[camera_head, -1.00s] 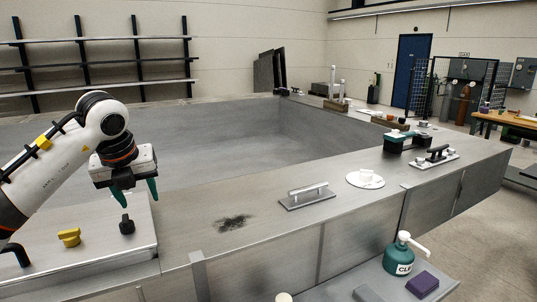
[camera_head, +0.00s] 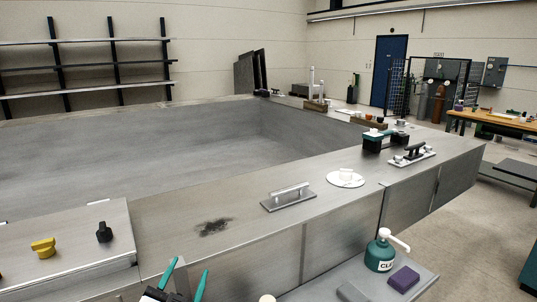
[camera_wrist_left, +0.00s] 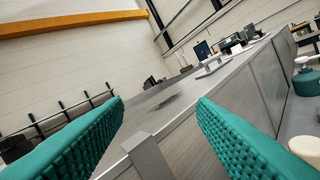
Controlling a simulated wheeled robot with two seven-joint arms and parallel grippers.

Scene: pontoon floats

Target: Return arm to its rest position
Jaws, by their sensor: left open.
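My left gripper (camera_head: 187,280) shows at the bottom edge of the head view, with two teal fingers pointing up. It is open and empty, in front of the pontoon's near side wall. Most of the left arm is out of the head view. My right gripper is in neither view.
The grey metal pontoon deck (camera_head: 160,215) has a dark smudge (camera_head: 214,227), a handle plate (camera_head: 289,196) and a white disc (camera_head: 346,178). A yellow knob (camera_head: 44,247) and black knob (camera_head: 104,232) stand at left. A green pump bottle (camera_head: 381,252) and purple block (camera_head: 404,279) sit low at right.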

